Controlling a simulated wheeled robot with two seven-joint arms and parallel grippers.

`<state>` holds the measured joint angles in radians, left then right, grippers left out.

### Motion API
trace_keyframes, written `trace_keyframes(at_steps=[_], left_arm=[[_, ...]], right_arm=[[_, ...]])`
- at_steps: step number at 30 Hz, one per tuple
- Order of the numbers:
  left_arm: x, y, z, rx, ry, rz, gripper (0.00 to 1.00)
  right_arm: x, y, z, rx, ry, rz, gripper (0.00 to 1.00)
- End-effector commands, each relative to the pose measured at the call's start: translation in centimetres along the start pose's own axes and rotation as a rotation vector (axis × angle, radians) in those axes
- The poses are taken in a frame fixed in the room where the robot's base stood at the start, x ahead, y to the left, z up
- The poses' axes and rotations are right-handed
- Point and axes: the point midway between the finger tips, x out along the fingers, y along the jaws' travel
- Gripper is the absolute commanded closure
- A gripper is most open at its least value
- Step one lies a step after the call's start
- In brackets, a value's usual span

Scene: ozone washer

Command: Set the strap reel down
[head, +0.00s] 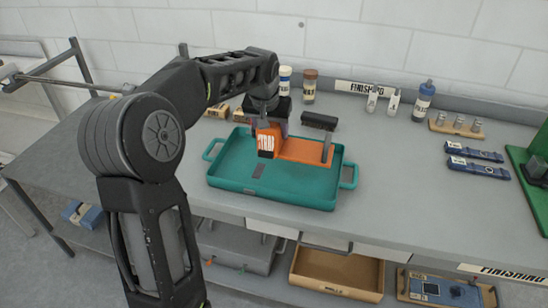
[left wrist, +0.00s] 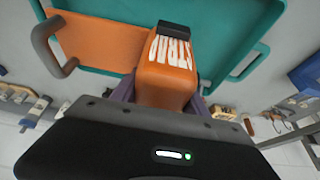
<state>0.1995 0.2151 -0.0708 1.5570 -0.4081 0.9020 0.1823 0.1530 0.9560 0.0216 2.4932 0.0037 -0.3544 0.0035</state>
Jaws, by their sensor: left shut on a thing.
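The strap reel (head: 266,143) is an orange block with a white "STRAP" label. My left gripper (head: 269,122) comes down from above and is shut on it, over the left-middle part of a teal tray (head: 225,190) on the bench. In the left wrist view the reel (left wrist: 168,85) sits between the fingers, with the teal tray (left wrist: 225,30) behind it. I cannot tell whether its underside touches the tray. My right gripper is not in view.
Bottles (head: 309,86) and small boxes stand behind the tray. Blue tools (head: 475,152) and a green stand (head: 535,170) are at the right. The bench (head: 400,200) right of the tray is clear.

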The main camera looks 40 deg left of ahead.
Motion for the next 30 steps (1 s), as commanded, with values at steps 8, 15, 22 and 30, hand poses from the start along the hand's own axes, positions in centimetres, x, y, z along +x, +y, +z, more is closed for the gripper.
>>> trace_keyframes(at_steps=[8,15,22,30], left_arm=[[3.5,0.0,1.4,-0.001,0.002,0.0,1.0],[3.6,0.0,1.4,-0.001,0.003,0.0,1.0],[5.2,0.0,2.2,0.001,-0.001,0.0,1.0],[7.1,0.0,2.9,-0.001,0.004,0.001,1.0]], right_arm=[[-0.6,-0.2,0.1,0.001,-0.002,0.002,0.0],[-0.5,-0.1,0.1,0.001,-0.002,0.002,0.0],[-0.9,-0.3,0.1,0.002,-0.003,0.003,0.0],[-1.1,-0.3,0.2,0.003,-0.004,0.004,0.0]])
